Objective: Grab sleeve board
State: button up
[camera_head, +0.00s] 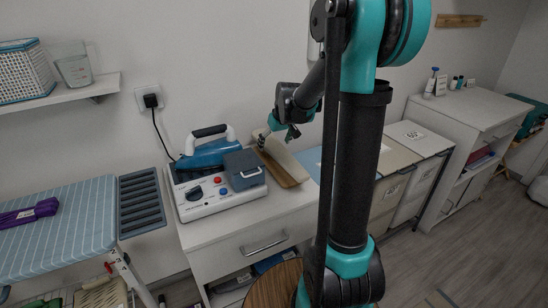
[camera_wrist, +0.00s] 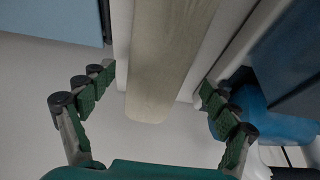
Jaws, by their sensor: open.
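The sleeve board (camera_head: 287,165) is a long, narrow cream padded board with a brown wooden base. It lies on the white cabinet top, to the right of the iron station. My gripper (camera_head: 272,138) is at its far end, close to the wall. In the wrist view, the cream sleeve board (camera_wrist: 165,55) runs from the top edge down between the spread green-padded fingers of my gripper (camera_wrist: 157,80), and its rounded end shows. The fingers are open on either side of it, with a gap visible on both sides. Whether the board sits at finger depth is unclear.
A steam iron station (camera_head: 203,187) with a blue iron (camera_head: 205,154) and a grey-blue box (camera_head: 244,168) stands close left of the board. A striped ironing board (camera_head: 70,225) is at the left. Lidded bins (camera_head: 393,153) stand to the right. The wall is directly behind.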

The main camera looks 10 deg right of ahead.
jog(key=shift+x, duration=3.15)
jog(key=shift+w+d, duration=0.1)
jog(key=shift+d, duration=0.05)
jog(key=shift+c, duration=0.6)
grip_shut()
